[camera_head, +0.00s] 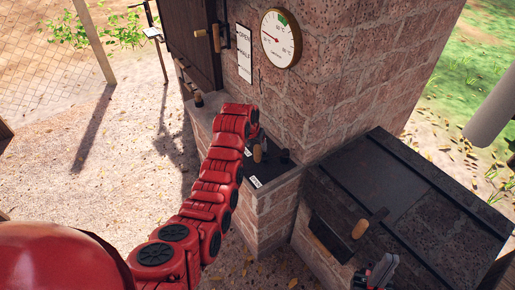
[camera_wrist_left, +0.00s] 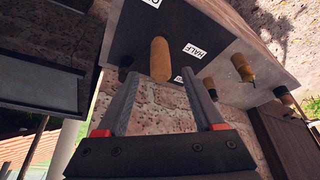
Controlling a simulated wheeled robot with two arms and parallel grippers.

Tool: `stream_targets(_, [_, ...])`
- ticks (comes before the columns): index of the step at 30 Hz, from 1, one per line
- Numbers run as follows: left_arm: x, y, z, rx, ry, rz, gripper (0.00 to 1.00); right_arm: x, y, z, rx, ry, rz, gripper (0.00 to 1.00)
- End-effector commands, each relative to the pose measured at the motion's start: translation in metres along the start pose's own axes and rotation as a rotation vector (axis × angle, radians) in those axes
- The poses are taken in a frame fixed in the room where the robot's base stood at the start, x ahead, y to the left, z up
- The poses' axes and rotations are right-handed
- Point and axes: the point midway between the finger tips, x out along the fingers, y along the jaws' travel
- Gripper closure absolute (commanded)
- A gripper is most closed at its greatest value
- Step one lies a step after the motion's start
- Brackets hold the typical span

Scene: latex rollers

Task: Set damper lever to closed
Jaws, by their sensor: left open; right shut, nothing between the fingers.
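In the left wrist view, a wooden lever handle (camera_wrist_left: 160,58) stands out from a dark plate (camera_wrist_left: 175,28) with white labels. One label (camera_wrist_left: 194,50) reads HALF; the others are cut off or partly hidden. My open left gripper (camera_wrist_left: 160,85) points at the handle, its fingers either side of the line to it; I cannot tell whether they touch. In the head view, my left gripper (camera_head: 277,153) is over the dark plate on the brick ledge, beside the wooden handle (camera_head: 258,152). A label (camera_head: 255,182) lies at the plate's near edge. My right gripper (camera_head: 381,270) is shut and empty at lower right.
A round gauge (camera_head: 281,38) and a white OPEN/HALF sign (camera_head: 244,53) are on the brick wall. A dark door (camera_head: 188,30) with wooden handles is at left. A dark lidded box (camera_head: 400,190) with a wooden-handled hatch stands at right.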

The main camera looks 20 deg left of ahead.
Motion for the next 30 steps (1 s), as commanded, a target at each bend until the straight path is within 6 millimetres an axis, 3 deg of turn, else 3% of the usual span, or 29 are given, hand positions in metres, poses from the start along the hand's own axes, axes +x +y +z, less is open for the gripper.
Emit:
stream_targets(12, [0.04, 0.0, -0.001, 0.002, -0.002, 0.0, 0.31, 0.013, 0.001, -0.002, 0.0, 0.0, 0.0, 1.0])
stream_targets(28, [0.049, 0.0, 0.0, 0.0, 0.002, -0.001, 0.31, 0.015, 0.001, -0.002, 0.0, 0.0, 0.0, 1.0])
stream_targets(30, [0.049, 0.0, 0.0, 0.0, 0.002, -0.001, 0.42, 0.015, 0.001, -0.002, 0.0, 0.0, 0.0, 1.0])
